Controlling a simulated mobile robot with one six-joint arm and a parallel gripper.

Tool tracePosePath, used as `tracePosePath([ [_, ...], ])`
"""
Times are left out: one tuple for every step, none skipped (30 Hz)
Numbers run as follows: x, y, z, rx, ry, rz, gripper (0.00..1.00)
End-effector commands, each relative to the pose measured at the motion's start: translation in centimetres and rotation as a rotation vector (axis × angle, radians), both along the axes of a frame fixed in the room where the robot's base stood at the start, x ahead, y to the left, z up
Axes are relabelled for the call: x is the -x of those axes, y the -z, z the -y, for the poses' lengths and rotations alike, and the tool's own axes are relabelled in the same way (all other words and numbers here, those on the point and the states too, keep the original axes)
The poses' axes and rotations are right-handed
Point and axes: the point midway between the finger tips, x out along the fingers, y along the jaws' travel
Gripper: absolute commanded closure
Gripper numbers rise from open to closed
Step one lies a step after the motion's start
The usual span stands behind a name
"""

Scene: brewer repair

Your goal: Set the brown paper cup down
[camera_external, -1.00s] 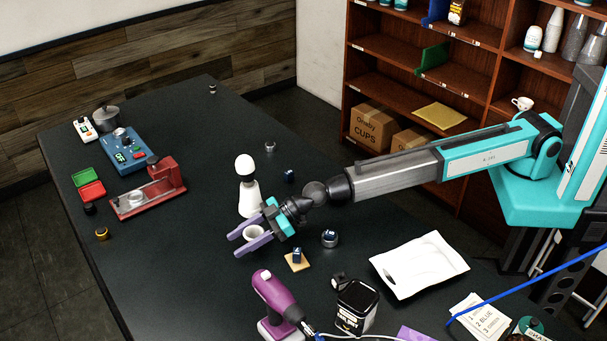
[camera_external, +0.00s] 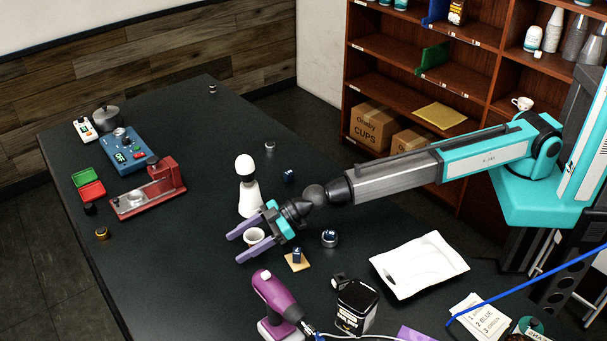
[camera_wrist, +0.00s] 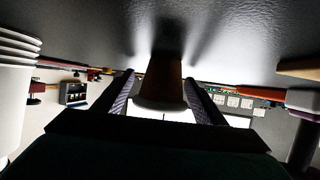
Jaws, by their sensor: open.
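The brown paper cup (camera_wrist: 162,80) stands upright between the two purple fingers of my gripper (camera_wrist: 161,88) in the wrist view, which shows the scene upside down. Its white rim faces my wrist side of the picture, and its base meets the dark tabletop. In the external view its pale open mouth (camera_external: 254,236) shows between the fingers of my gripper (camera_external: 235,247), just above table level; the fingers hide most of its side. My fingers are spread around the cup, and I cannot tell whether either still touches it.
A white-topped bottle-like object (camera_external: 248,198) stands just behind the cup. A small tan pad with a blue item (camera_external: 297,258) and a round metal item (camera_external: 329,239) lie to the right. A purple drill (camera_external: 275,297) stands in front. Dark tabletop (camera_external: 185,265) is clear to the left.

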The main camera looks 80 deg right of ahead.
Motion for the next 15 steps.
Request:
tracePosePath([
  [0.00,0.01,0.00,0.000,0.000,0.000,0.35],
  [0.00,0.00,0.00,0.000,0.000,0.000,0.35],
  [0.00,-0.01,0.00,0.000,0.000,0.000,0.35],
  [0.00,-0.03,0.00,0.000,0.000,0.000,0.35],
  [0.00,-0.05,0.00,0.000,0.000,0.000,0.35],
  [0.00,-0.11,0.00,0.000,0.000,0.000,0.35],
  [0.00,-0.16,0.00,0.000,0.000,0.000,0.35],
  [0.00,-0.23,0.00,0.000,0.000,0.000,0.35],
  [0.00,-0.32,0.00,0.000,0.000,0.000,0.35],
  [0.00,-0.41,0.00,0.000,0.000,0.000,0.35],
  [0.04,-0.46,0.02,0.000,0.000,0.000,0.35],
  [0.35,-0.36,0.19,0.000,0.000,0.000,0.35],
  [0.52,-0.42,0.28,0.000,0.000,0.000,0.35],
  [0.71,-0.50,0.39,0.000,0.000,0.000,0.35],
  [0.97,-0.60,0.53,0.001,0.000,0.000,0.35],
])
